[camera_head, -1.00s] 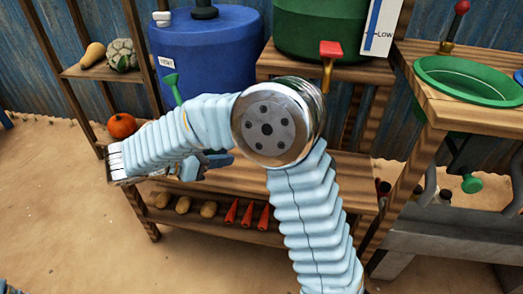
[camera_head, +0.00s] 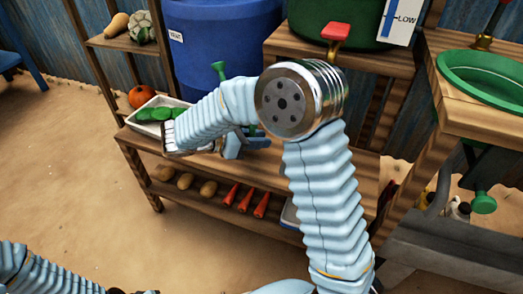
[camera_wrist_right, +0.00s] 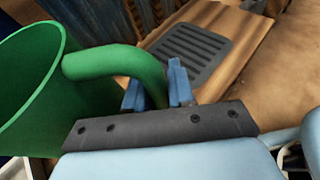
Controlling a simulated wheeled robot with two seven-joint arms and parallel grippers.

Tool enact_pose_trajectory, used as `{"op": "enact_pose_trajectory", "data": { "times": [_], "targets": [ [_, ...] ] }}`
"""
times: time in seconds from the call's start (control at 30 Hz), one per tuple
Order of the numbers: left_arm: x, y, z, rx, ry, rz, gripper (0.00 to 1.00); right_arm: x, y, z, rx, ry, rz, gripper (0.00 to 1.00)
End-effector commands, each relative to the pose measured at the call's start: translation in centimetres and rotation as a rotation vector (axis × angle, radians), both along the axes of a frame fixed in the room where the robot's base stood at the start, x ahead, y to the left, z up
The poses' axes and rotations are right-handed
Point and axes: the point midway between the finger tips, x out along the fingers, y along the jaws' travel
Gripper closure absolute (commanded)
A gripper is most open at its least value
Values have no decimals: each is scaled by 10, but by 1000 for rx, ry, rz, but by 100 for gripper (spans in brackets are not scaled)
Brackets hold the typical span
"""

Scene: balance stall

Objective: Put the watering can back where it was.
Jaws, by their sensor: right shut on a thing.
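The green watering can (camera_wrist_right: 28,95) fills the left of the right wrist view, with its open rim toward the camera. My right gripper (camera_wrist_right: 157,88) is shut on its curved handle (camera_wrist_right: 112,64). In the head view my right gripper (camera_head: 250,143) is over the wooden bench, partly behind my right arm. A small green flared piece (camera_head: 220,70), seemingly the can's spout end, shows above the arm in front of the blue barrel. The can's body is hidden there by my arm. My left arm shows only at the bottom left; its gripper is out of view.
A dark slotted grate (camera_wrist_right: 190,52) lies on wood beyond the handle. On the bench (camera_head: 335,172) stands a white tray (camera_head: 140,125) of green vegetables.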

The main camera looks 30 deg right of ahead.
Motion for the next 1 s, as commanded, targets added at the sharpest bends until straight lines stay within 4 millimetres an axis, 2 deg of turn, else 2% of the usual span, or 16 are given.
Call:
{"op": "enact_pose_trajectory", "data": {
  "times": [0.27, 0.5, 0.87, 0.9, 1.0],
  "targets": [
    [0, 0, -3, -1, 1, 0, 100, 7, -13, -18, -1, -3, -1, 100],
    [0, -1, -9, -2, 1, -2, 100, 9, -16, -50, 0, -2, -1, 100],
    [0, -1, -9, -2, 1, -2, 100, 9, -16, -54, 0, -4, -1, 100],
    [0, -1, -9, -2, 1, -2, 100, 8, -16, -54, 1, -1, 0, 72],
    [0, -1, -9, -2, 1, -2, 100, 8, -16, -54, 1, -1, 0, 57]
  ]
}}
